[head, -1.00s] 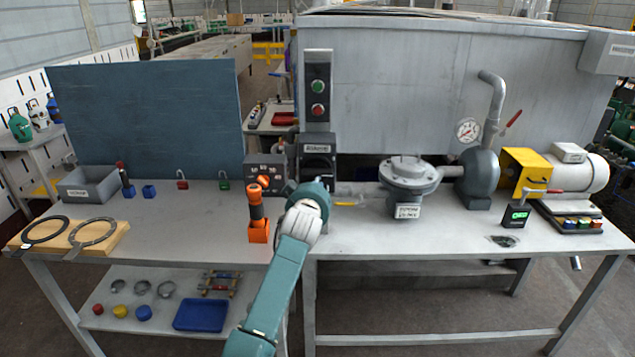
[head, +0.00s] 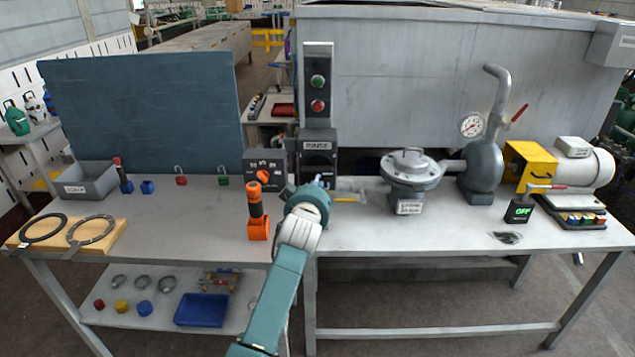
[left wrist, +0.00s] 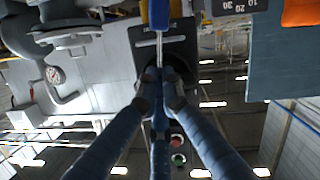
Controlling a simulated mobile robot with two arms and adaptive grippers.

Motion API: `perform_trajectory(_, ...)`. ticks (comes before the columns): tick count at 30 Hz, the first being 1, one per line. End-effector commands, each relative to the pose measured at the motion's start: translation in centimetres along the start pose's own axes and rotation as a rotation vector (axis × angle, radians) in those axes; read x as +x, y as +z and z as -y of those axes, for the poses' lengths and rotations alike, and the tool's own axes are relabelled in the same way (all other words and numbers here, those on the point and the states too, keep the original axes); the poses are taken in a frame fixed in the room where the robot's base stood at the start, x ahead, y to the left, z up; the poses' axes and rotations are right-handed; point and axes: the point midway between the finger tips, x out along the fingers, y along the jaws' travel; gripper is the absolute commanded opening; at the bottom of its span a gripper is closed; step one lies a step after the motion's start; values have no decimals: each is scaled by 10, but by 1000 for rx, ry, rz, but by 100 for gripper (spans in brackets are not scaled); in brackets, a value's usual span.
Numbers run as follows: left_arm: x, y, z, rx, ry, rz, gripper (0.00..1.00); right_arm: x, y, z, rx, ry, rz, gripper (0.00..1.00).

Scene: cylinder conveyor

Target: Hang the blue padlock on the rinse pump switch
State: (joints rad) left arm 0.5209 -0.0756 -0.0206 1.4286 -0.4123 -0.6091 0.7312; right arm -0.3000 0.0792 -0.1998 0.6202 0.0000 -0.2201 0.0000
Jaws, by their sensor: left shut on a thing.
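The rinse pump switch (head: 318,158) is a dark box labelled RINSE at the back of the table, below a panel with a green and a red button. My left gripper (left wrist: 160,82) is shut, with its fingertips close together in front of the switch's dark face (left wrist: 182,50). It holds the blue padlock (left wrist: 158,14), whose blue body and thin metal shackle show beyond the fingertips in the left wrist view. In the head view my wrist hides most of the padlock and the switch's lower part. I cannot tell whether the shackle touches the switch. My right gripper is out of view.
An orange-handled tool in a holder (head: 258,225) and a dial box (head: 265,170) stand left of my arm. A grey pump (head: 410,180) with pipes stands to the right. Red (head: 181,180) and green (head: 223,180) padlocks stand at the back left.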

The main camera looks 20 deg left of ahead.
Motion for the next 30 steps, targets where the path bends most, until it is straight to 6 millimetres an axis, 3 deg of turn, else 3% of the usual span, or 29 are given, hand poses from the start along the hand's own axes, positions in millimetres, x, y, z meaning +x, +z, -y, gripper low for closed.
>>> perform_trajectory(30, -29, 12, -1, 0, -1, 9, 0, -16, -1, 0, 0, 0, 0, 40)
